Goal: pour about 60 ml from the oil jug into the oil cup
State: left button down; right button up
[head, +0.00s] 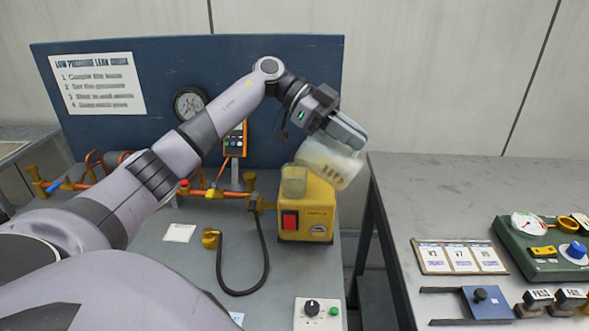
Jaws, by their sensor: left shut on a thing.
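My left gripper (346,132) is shut on the oil jug, above the yellow vacuum pump. The oil jug (332,163) is a translucent, pale container, tilted over, with its lower-left part close to the top of the pump. The oil cup appears to be the small translucent, yellowish cup (293,180) on top of the pump. The jug's edge overlaps the cup in this view, and I cannot tell if they touch. No stream of oil and no liquid level can be made out clearly. My right gripper is not in view.
The yellow pump (306,212) with a red switch stands on the left bench. A black hose (265,262) curls in front of it. A blue panel (90,55) with a gauge (189,103) rises behind. A gap separates this bench from the grey right table (450,190).

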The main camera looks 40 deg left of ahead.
aim_at(362, 164)
pick_arm(q)
jog(key=shift+s+a+r+h+b, duration=0.15)
jog(key=shift+a+r+h+b, duration=0.5)
jog(key=shift+b, duration=1.2)
dwell(0.5)
jog(key=shift+d+r, duration=0.1)
jog(key=shift+d, duration=0.05)
jog(key=y+p, duration=0.1)
jog(key=p, duration=0.2)
jog(key=d+p, duration=0.1)
jog(key=p, duration=0.2)
jog(key=shift+w+d+f+y, duration=0.2)
jog(key=shift+f+y, duration=0.15)
jog(key=shift+f, duration=0.05)
jog(key=shift+w+d+f+g+y+p, duration=0.1)
jog(key=shift+d+f+g+y+p, duration=0.1)
jog(key=shift+f+y+p, duration=0.25)
jog(key=shift+d+f+g+y+p, duration=0.1)
jog(key=shift+d+f+y+p, duration=0.15)
jog(key=shift+f, duration=0.6)
jog(key=shift+a, duration=0.1)
jog(key=shift+w+d+f+y, duration=0.15)
jog(key=shift+d+y, duration=0.25)
jog(key=shift+y, duration=0.2)
jog(key=shift+w+d+f+g+y, duration=0.1)
jog(key=shift+d+f+g+y, duration=0.1)
jog(key=shift+f+y, duration=0.15)
jog(key=shift+d+f+g+y, duration=0.1)
jog(key=shift+f+g+y, duration=0.1)
jog(key=shift+f+y, duration=0.1)
